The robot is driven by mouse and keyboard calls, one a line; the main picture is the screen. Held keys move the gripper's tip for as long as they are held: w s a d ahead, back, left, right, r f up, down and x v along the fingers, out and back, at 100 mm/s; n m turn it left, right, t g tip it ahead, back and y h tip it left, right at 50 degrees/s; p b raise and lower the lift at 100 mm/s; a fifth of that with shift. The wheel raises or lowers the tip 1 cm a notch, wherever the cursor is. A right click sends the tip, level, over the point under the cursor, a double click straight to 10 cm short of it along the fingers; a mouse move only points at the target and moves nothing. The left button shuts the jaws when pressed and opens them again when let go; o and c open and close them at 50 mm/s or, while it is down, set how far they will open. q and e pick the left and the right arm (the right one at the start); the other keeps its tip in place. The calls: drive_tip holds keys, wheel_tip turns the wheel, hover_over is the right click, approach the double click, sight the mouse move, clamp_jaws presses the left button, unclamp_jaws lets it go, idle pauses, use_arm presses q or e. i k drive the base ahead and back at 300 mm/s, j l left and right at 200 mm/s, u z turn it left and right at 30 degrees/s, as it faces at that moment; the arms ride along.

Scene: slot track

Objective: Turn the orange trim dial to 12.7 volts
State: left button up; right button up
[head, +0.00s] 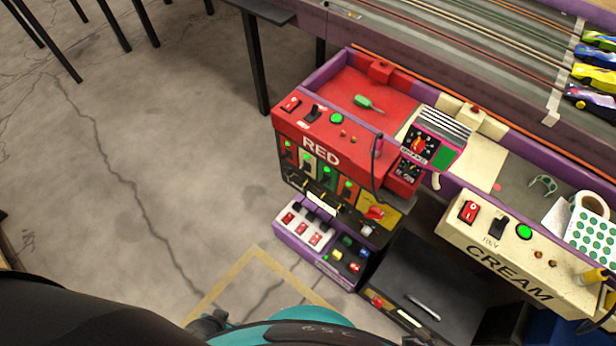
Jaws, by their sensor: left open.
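The red driver station (335,150), lettered RED, stands at the picture's centre. My left gripper (208,323) shows only in part at the bottom edge, mostly hidden by my own arm. It is open and well apart from the station, down and left of the knob. My right gripper is not in view.
A magenta-edged meter (440,140) with its own red dial stands above the knob. The CREAM station (515,265) is at right. A black surface (430,280) with a silver pen-like object lies below. Bare concrete floor (130,180) is free at left.

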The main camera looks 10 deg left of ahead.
sight(341, 210)
drive_tip(key=k+j, duration=0.1)
drive_tip(key=k, duration=1)
